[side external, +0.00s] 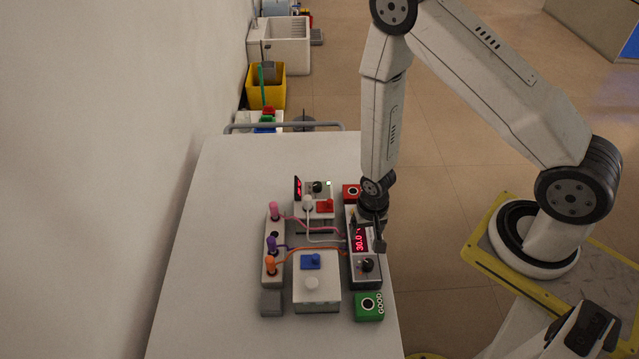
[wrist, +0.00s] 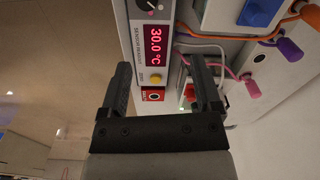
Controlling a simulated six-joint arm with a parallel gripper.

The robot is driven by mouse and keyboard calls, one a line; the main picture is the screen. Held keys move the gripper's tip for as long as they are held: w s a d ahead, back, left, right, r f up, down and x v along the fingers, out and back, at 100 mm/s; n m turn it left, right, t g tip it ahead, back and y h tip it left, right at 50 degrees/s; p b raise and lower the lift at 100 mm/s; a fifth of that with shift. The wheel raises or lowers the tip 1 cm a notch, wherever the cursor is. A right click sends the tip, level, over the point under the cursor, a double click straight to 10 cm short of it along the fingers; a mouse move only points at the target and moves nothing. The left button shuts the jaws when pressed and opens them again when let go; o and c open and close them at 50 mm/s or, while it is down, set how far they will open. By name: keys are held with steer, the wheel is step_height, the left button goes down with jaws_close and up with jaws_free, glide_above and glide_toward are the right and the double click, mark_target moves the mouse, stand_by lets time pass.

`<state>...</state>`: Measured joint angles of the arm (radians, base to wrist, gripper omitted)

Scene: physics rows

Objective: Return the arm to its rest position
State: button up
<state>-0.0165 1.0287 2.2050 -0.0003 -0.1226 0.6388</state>
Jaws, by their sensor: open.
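My gripper (side external: 372,232) hangs from my bent arm, pointing down over the right edge of the white table, by the device with the red display (side external: 361,240). In the wrist view my gripper (wrist: 162,90) has its two dark fingers spread apart with nothing held between them. Beyond the fingers the display (wrist: 155,45) reads 30.0 °C, with a yellow button (wrist: 155,78) below it. A red box (wrist: 153,96) with a dark round button shows between the fingers.
The white table (side external: 215,200) carries a green GOOD box (side external: 369,307), a white box with a blue switch (side external: 311,261), a power unit (side external: 318,188) and a strip with pink, purple and orange plugs (side external: 271,240). Cables cross between the devices. A wall stands left; the table's left part is bare.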

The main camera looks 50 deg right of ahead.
step_height(320, 180, up, 26)
steer(key=n+t, duration=0.2)
steer(key=n, duration=0.5)
steer(key=shift+s+d+f, duration=0.2)
steer(key=shift+s+d, duration=0.05)
steer(key=shift+s, duration=0.15)
steer(key=shift+w, duration=0.1)
stand_by(4.5)
